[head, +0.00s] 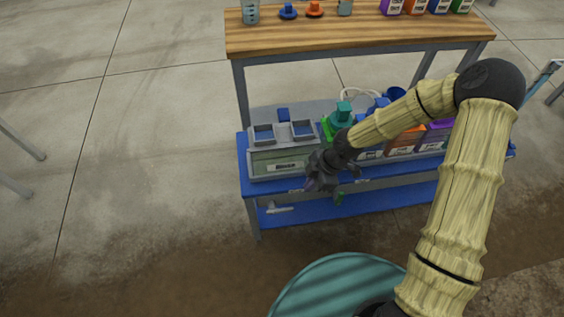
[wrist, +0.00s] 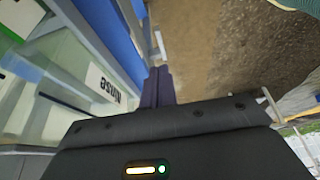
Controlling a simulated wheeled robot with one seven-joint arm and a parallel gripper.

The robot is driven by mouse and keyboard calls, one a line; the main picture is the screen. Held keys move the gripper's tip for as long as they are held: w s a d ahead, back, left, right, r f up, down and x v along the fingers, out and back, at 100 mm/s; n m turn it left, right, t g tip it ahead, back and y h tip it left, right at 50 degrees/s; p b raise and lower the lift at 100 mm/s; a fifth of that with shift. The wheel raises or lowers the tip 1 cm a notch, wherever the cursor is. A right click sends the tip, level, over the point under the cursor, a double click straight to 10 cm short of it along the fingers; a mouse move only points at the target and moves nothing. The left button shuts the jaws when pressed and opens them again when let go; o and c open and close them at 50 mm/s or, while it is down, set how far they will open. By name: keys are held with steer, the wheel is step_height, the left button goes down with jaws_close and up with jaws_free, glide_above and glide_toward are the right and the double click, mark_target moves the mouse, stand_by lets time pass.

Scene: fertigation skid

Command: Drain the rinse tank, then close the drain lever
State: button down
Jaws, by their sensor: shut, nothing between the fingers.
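The rinse tank (head: 262,158) is a grey-framed, pale green see-through box on the left of the blue bench in the head view. In the wrist view the tank (wrist: 60,92) is at the left, with its "Rinse" label (wrist: 104,84) turned sideways. I cannot tell its liquid level. My gripper (head: 316,186) is in front of the bench, near the tank's lower right corner. Its dark fingers (wrist: 159,86) are shut and empty. A pale grey, lever-like piece (head: 281,210) shows below the bench top; I cannot tell whether it is the drain lever or its setting.
The blue bench (head: 362,185) holds a green-topped item (head: 343,113) and several bottles right of the tank, partly behind my arm. A small green piece (head: 339,198) hangs below the bench edge. A wooden shelf (head: 350,35) stands above.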

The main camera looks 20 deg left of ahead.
steer(key=w+d+r+m+t+h, duration=0.1)
steer(key=d+r+m+h, duration=0.1)
steer(key=d+r+m, duration=0.4)
steer(key=w+d+r+m+t+h, duration=0.1)
steer(key=d+r+m, duration=0.35)
steer(key=d, duration=0.45)
steer(key=s+d+r+m+t, duration=0.2)
steer(key=s+d+r+m, duration=0.4)
steer(key=d+r+m, duration=0.3)
step_height(320, 180, up, 2)
steer(key=m, duration=0.4)
steer(key=shift+d+m+t+h, duration=0.3)
steer(key=shift+m+t+h, duration=0.05)
steer(key=shift+t+h, duration=0.05)
